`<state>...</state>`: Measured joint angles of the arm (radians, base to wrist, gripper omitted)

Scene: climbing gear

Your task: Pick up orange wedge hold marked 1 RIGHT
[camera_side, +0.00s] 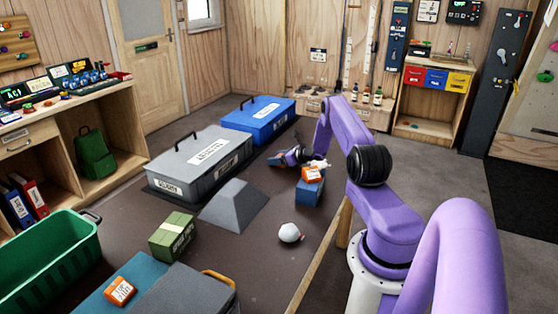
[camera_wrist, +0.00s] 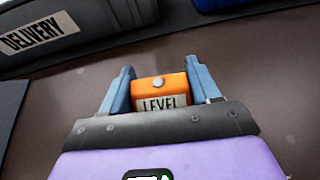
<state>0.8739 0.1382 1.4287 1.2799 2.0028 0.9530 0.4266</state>
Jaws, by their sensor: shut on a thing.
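My gripper (camera_wrist: 161,92) is shut on an orange block in the wrist view (camera_wrist: 160,86). The block sits between the two blue-grey fingers. Its front label reads LEVEL and a round grey stud is on top; I see no 1 RIGHT marking. In the side view my gripper (camera_side: 279,158) is small and points left toward the grey case, so the held block is hard to make out. Another orange block with a white label (camera_side: 312,174) rests on a blue block (camera_side: 308,192). A third orange block (camera_side: 120,291) lies at the front left. Their labels are too small to read.
The grey DELIVERY case (camera_side: 180,180) and blue case (camera_side: 258,118) stand behind. A grey sloped block (camera_side: 234,205), green box (camera_side: 173,236) and round white object (camera_side: 290,233) are on the dark surface. A green crate (camera_side: 50,265) is left.

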